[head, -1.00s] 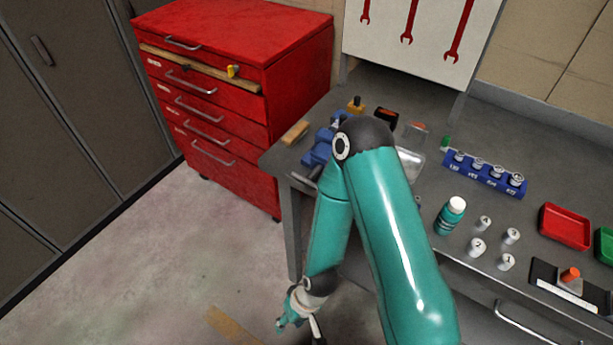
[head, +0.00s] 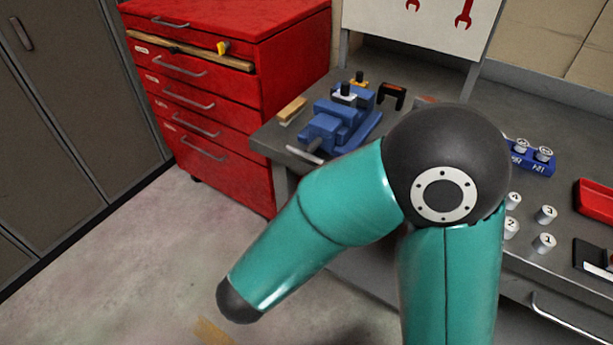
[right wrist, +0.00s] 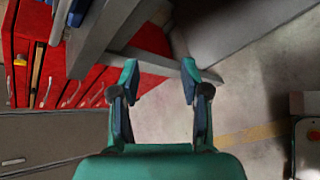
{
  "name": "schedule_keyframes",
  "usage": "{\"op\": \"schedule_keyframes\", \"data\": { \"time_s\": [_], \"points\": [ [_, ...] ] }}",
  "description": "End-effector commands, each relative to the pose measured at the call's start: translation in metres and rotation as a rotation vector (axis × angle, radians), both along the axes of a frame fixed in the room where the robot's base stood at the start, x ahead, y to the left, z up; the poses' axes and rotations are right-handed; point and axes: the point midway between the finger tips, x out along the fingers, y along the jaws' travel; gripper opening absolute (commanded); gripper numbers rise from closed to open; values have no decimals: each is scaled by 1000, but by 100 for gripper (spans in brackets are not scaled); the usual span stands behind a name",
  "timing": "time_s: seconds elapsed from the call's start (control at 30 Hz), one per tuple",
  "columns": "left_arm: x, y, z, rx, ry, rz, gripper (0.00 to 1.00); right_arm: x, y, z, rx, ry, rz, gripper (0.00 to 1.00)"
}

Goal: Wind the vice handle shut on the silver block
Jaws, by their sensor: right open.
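The blue vice (head: 331,128) stands at the left end of the grey bench. Its silver handle bar (head: 304,154) is at the vice's near end, by the bench edge. A small silver piece with a dark top (head: 345,97) shows at the vice jaws; I cannot tell whether it is clamped. My right gripper (right wrist: 160,72) is open and empty in the right wrist view, with a grey bar-like part beyond its fingertips. In the head view my right arm's forearm hangs in front of the bench and its gripper does not show. My left gripper is not in view.
A wooden block (head: 292,109) lies left of the vice. A blue rack (head: 535,162), several weights and a red tray (head: 596,200) are at right. The floor in front is clear.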

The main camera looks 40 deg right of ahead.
Motion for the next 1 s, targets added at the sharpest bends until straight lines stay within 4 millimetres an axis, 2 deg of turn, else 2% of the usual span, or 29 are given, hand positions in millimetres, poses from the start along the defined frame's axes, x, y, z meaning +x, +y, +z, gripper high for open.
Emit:
{"op": "schedule_keyframes", "data": {
  "time_s": [0.03,0.1,0.2,0.27,0.47,0.8,1.0],
  "points": [
    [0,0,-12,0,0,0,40,9,4,16,-49,-94,35,46],
    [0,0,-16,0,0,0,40,17,7,42,-102,-192,66,46],
    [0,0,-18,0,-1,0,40,23,10,64,-143,-275,87,46],
    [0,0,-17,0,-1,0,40,25,9,70,-153,-297,90,46],
    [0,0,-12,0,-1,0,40,40,-10,73,-158,-299,87,46],
    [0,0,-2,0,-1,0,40,84,-60,72,-158,-295,86,46],
    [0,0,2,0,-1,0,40,103,-80,71,-157,-295,88,46]
  ]
}}
